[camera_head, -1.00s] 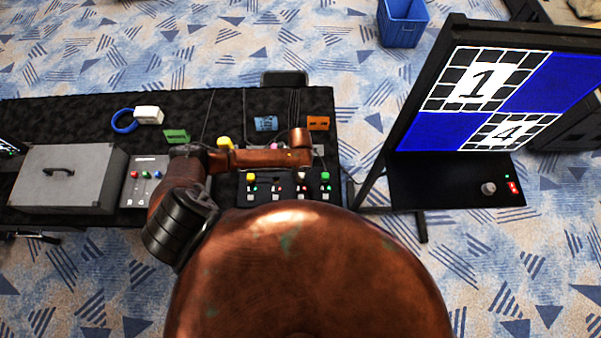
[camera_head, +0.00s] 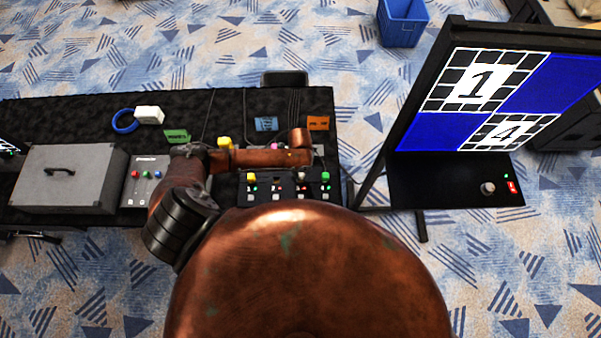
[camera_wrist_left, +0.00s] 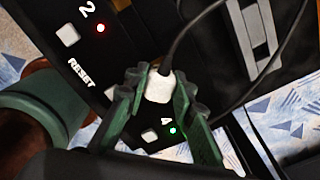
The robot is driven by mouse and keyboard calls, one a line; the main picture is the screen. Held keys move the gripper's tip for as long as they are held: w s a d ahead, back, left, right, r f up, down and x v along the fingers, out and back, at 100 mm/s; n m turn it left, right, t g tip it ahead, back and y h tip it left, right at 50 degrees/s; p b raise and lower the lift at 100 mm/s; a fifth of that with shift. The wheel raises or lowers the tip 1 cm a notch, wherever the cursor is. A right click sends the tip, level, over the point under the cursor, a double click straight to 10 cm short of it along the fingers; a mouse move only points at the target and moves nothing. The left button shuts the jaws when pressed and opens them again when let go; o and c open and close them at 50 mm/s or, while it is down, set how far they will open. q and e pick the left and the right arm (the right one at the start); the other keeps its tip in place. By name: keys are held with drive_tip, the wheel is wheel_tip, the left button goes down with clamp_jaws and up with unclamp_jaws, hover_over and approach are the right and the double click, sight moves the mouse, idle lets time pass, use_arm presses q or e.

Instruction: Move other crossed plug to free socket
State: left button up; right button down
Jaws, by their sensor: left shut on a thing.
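A white plug (camera_wrist_left: 158,86) with a dark cable shows in the left wrist view. My left gripper (camera_wrist_left: 161,80) is shut on it, with a green finger on each side. The plug is over the black socket panel (camera_wrist_left: 45,12), between the marks 2 and 4; I cannot tell whether it is seated in a socket. In the head view my arm crosses just behind the panel (camera_head: 263,201) and hides the gripper. A yellow plug (camera_head: 251,177), a white plug (camera_head: 301,176) and a green plug (camera_head: 325,176) show on the panel. My right gripper is not in view.
The video wall (camera_head: 484,85) shows tiles 1 and 4 with grids and two plain blue tiles. A grey case (camera_head: 62,185) and a button box (camera_head: 146,178) are on the left.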

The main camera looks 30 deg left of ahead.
use_arm(q)
drive_tip(key=shift+f+b, duration=0.35)
drive_tip(key=shift+f, duration=0.45)
drive_tip(key=shift+f, duration=0.65)
drive_tip(key=o, duration=1.2)
drive_tip(key=shift+c, duration=0.2)
drive_tip(key=shift+o, duration=0.2)
drive_tip(key=o, duration=0.5)
drive_tip(key=shift+o, duration=0.2)
drive_tip(key=shift+r, duration=0.1)
